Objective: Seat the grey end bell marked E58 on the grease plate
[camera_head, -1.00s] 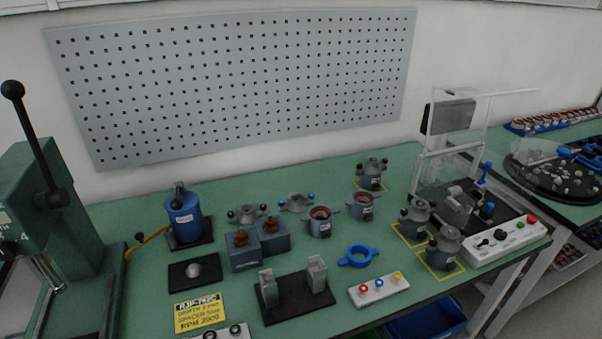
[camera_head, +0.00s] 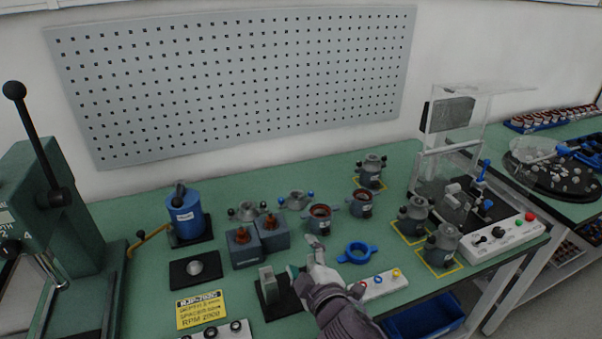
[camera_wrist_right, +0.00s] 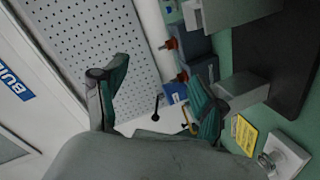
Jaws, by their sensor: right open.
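Two grey end bells stand at the back of the bench in the head view: one with black knobs (camera_head: 247,212), one with blue knobs (camera_head: 295,200). No E58 mark is readable on either. A black plate with a pale dome (camera_head: 180,278), which looks like the grease plate, lies left of the blue-grey blocks with nothing seated on it. My right gripper (camera_head: 303,256) is open and empty over the black two-post stand, in front of the end bells, and hides one post. Its spread fingers show in the right wrist view (camera_wrist_right: 158,92). My left gripper is out of view.
Blue-grey blocks (camera_head: 245,255) stand between the plate and my right gripper. Stator housings (camera_head: 318,220), a blue ring (camera_head: 357,253) and a button box (camera_head: 385,285) are close to the right arm. A blue pot (camera_head: 185,215) stands behind the plate.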

